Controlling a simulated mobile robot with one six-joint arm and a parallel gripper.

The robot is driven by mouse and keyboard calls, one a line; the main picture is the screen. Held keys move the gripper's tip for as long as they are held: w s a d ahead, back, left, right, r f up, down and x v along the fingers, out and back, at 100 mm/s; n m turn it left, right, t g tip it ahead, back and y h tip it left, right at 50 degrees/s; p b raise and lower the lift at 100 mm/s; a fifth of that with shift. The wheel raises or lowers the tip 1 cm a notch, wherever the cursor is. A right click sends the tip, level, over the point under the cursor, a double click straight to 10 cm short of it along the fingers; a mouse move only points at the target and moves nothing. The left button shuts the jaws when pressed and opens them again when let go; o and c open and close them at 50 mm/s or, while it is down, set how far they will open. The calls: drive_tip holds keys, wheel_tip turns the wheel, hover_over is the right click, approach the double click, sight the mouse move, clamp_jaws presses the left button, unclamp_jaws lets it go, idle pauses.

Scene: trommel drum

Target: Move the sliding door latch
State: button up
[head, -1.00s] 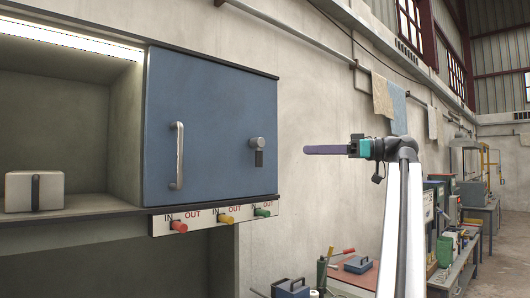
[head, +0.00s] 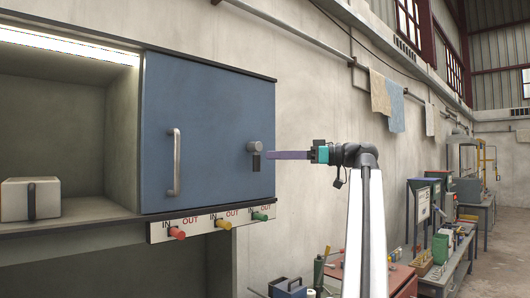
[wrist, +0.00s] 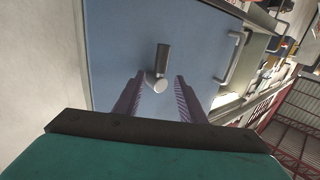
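The blue sliding door (head: 210,115) covers the right part of a grey cabinet. The latch (head: 255,153), a dark grey knob with a short lever hanging down, sits near the door's right edge; it also shows in the wrist view (wrist: 162,62). My gripper (head: 268,155) comes from the right, level with the latch lever. In the wrist view my gripper (wrist: 156,88) is open, with its two purple fingers apart and the latch's round end between or just beyond the fingertips. I cannot tell whether a finger touches it.
A vertical bar handle (head: 176,162) is on the door's left side. Below are red, yellow and green knobs on an IN/OUT strip (head: 208,225). A grey box (head: 30,198) stands in the open left compartment. A red bench (head: 393,281) with tools is at lower right.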

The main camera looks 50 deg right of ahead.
sight(255, 159)
drive_tip(key=shift+p+x, duration=0.55)
drive_tip(key=shift+x, duration=1.5)
drive_tip(key=shift+c, duration=0.3)
clamp_jaws()
